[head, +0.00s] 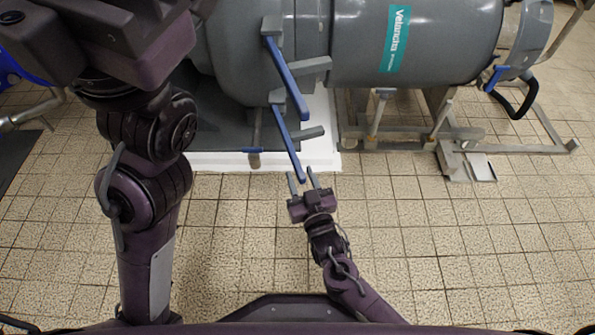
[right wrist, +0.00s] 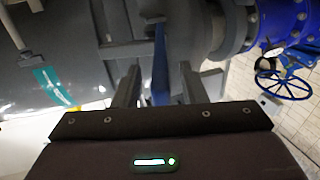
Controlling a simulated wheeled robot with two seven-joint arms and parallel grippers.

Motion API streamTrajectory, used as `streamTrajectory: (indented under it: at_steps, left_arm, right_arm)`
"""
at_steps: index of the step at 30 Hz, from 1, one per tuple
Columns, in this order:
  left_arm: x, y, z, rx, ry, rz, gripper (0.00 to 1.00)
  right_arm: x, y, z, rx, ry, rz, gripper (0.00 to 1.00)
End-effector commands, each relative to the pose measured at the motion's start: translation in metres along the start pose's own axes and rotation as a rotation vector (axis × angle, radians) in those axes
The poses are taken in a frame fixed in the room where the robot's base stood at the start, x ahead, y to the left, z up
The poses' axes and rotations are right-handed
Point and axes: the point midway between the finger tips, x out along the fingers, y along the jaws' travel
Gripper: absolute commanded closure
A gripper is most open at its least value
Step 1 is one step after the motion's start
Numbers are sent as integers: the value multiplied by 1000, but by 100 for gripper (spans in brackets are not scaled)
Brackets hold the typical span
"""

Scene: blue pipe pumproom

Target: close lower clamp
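The lower clamp's long blue handle (head: 288,146) slants down toward me from the grey machine, above the floor. The upper clamp's blue handle (head: 287,78) slants the same way just above it. My right gripper (head: 302,180) is at the free end of the lower handle, with its fingers spread. In the right wrist view a blue handle (right wrist: 160,65) runs between the two fingers (right wrist: 158,88), with a visible gap on each side. My left arm rises at the left of the head view, but its fingers do not show.
A large grey cylinder (head: 455,40) with a teal label stands on a metal frame (head: 450,135) at right. A white-edged plinth (head: 215,160) lies under the machine. The tiled floor (head: 460,240) in front is clear. Blue piping and a handwheel (right wrist: 283,84) show in the right wrist view.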

Motion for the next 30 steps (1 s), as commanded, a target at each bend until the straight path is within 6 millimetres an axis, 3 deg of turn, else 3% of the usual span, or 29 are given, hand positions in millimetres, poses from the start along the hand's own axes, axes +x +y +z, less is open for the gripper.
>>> streamTrajectory:
  at_steps: [6, 17, 25, 30]
  left_arm:
    - [2, 0, -6, 19, 26, 7, 64]
    - [5, -1, -7, 25, 30, 7, 64]
    - [5, -1, -7, 25, 30, 7, 64]
    - [5, -1, -7, 25, 30, 8, 64]
  right_arm:
    - [27, 0, 3, 0, 0, 0, 62]
    - [33, 0, 1, -1, -2, 0, 62]
    - [33, 0, 1, -1, -2, 0, 97]
    - [33, 0, 1, -1, -2, 0, 100]
